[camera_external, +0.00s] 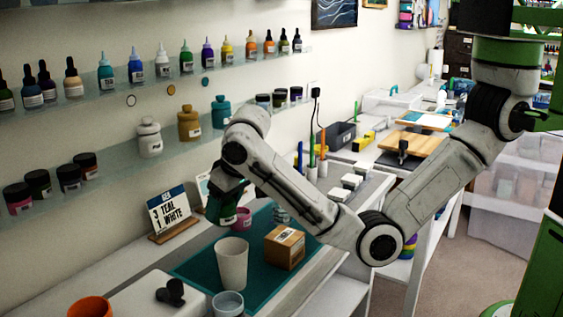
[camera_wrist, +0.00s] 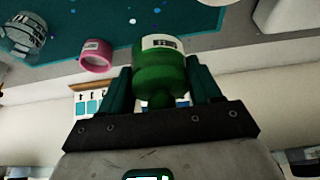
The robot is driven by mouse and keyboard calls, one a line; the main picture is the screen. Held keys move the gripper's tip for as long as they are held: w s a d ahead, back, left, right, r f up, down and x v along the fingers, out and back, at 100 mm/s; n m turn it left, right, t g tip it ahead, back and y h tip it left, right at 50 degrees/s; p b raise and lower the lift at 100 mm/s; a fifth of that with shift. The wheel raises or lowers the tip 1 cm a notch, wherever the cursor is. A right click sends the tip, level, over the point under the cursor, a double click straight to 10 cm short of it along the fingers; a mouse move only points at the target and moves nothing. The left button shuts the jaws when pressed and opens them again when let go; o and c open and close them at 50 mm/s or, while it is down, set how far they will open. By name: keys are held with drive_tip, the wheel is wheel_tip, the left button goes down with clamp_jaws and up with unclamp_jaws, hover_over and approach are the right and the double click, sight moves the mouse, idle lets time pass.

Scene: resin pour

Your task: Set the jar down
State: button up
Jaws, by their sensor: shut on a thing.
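A green jar (camera_wrist: 160,70) with a white label is between the two fingers of my gripper (camera_wrist: 160,88) in the wrist view. In the external view the jar (camera_external: 221,208) hangs below my gripper (camera_external: 231,186), dark green, slightly tilted, over the back left part of the teal mat (camera_external: 197,266). My gripper is shut on the jar. I cannot tell whether the jar's lower end touches the mat. A pink cup (camera_external: 243,219) stands just right of the jar; it also shows in the wrist view (camera_wrist: 96,55).
A tall white cup (camera_external: 232,266) and a cardboard box (camera_external: 285,249) stand on the mat in front. A clear glass (camera_wrist: 22,38) is near the pink cup. Wall shelves (camera_external: 200,145) hold several jars and bottles.

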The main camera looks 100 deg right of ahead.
drive_tip(key=w+f, duration=0.2)
drive_tip(key=w+d+f, duration=0.1)
drive_tip(key=w+f, duration=0.1)
drive_tip(key=w, duration=0.1)
drive_tip(key=w+f, duration=0.2)
drive_tip(key=f, duration=0.1)
drive_tip(key=shift+w+d+p, duration=0.15)
drive_tip(key=shift+w+p, duration=0.25)
drive_tip(key=shift+f+p, duration=0.3)
drive_tip(key=shift+f, duration=1.3)
drive_tip(key=o, duration=0.7)
drive_tip(key=shift+f, duration=0.15)
drive_tip(key=o, duration=0.5)
drive_tip(key=v, duration=1.2)
